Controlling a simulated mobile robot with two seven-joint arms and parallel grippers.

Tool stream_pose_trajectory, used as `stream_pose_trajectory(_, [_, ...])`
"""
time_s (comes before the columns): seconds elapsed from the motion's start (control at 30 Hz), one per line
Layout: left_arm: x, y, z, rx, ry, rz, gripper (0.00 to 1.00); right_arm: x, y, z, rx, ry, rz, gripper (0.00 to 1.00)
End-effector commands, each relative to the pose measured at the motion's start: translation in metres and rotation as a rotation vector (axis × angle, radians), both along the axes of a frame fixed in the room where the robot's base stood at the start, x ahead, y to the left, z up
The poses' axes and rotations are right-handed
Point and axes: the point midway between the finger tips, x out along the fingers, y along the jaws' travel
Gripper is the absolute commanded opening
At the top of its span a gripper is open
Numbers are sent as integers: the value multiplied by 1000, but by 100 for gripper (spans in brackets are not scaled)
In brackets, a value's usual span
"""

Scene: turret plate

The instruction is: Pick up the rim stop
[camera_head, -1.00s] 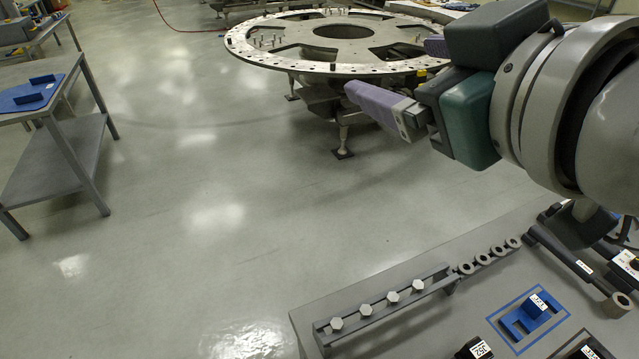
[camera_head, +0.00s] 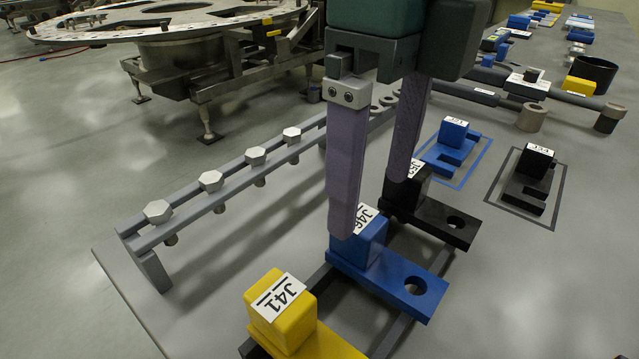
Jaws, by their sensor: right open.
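Several L-shaped blocks with white labels look like stops; none is named a rim stop. A yellow block labelled J41 (camera_head: 283,308), a blue block labelled J46 (camera_head: 372,247) and a black block (camera_head: 440,220) stand in a row on dark rails at the table's near side. My right gripper (camera_head: 372,218) points down, open and empty, its two purple fingers apart. One fingertip overlaps the left side of blue J46, the other overlaps the black block and partly hides its label. I cannot tell whether they touch. My left gripper is not in view.
Another blue block (camera_head: 450,146) and a black block (camera_head: 532,178) lie in taped outlines to the right. A bolt rack (camera_head: 222,190) with hex bolts runs along the left table edge. Dark tools (camera_head: 510,100) lie behind. The round turret plate (camera_head: 180,25) stands beyond, across open floor.

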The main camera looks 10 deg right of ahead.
Motion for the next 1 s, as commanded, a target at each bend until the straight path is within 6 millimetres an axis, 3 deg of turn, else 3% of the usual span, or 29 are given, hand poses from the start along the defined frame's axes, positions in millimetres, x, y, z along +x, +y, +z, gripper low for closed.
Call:
stream_pose_trajectory(0.67, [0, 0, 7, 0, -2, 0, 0, 6, -7, -89, -21, 1, -5, 88])
stream_pose_trajectory(0.97, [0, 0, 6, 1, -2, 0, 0, 7, -7, -95, -20, -3, -3, 88])
stream_pose_trajectory(1.0, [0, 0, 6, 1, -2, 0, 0, 7, -7, -95, -20, -3, -3, 84])
